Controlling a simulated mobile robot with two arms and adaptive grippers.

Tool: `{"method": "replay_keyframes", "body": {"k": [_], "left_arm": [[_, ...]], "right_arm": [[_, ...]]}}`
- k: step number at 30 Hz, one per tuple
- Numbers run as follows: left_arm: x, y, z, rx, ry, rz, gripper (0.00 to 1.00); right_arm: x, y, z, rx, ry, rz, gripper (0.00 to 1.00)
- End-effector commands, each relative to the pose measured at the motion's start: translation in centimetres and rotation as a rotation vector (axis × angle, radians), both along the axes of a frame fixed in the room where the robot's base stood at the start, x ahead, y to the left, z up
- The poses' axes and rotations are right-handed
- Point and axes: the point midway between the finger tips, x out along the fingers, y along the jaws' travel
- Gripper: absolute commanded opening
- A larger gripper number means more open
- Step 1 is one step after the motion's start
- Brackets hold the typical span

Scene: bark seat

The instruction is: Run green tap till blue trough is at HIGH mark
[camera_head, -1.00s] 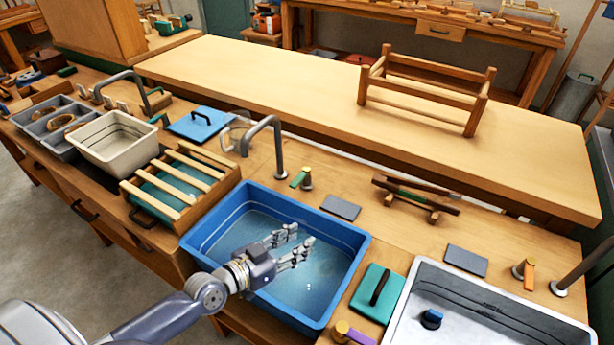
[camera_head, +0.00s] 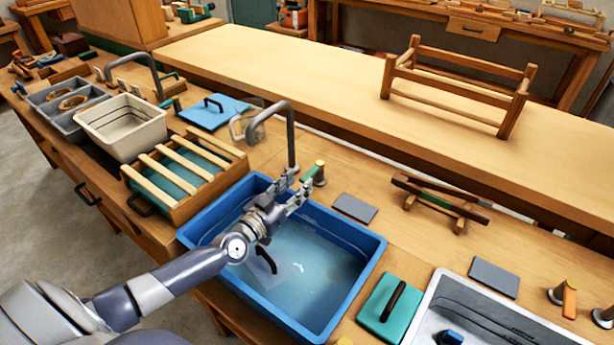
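The blue trough (camera_head: 352,232) is set in the bench, with bluish water visible in it; I cannot read a HIGH mark on its walls. A black handle (camera_head: 265,259) shows in the trough beside my arm. The green tap lever (camera_head: 309,174) sits on a brass-topped post behind the trough, right of a grey curved spout (camera_head: 289,130). My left gripper (camera_head: 298,188) reaches over the trough's back rim, with its fingers apart just in front of the green lever; I cannot tell whether they touch it. No stream from the spout is clear. My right gripper is out of view.
A slatted wooden rack (camera_head: 190,165) stands left of the trough. A teal block with a black handle (camera_head: 388,308) and a grey trough (camera_head: 440,325) lie to the right. An orange-handled tap (camera_head: 569,300) is farther right. A grey plate (camera_head: 355,208) lies behind the blue trough.

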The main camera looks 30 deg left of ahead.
Motion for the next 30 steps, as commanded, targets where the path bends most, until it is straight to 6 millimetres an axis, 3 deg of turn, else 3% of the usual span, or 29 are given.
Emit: {"method": "replay_keyframes", "body": {"k": [9,23,24,29,30], "left_arm": [[4.0,-0.6,-0.1,0.0,0.0,0.0,0.38],[5.1,-0.7,0.0,0.0,0.001,-0.001,0.38],[5.0,-0.7,0.0,0.0,0.001,-0.001,0.36],[5.0,-0.7,0.0,0.0,0.001,-0.001,0.0],[5.0,-0.7,0.0,0.0,0.001,-0.001,0.0]], "right_arm": [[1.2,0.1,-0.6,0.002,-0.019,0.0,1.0],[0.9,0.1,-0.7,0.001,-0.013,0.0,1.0],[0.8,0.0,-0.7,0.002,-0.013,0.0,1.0],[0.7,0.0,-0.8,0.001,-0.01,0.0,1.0],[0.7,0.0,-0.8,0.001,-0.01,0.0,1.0]]}}
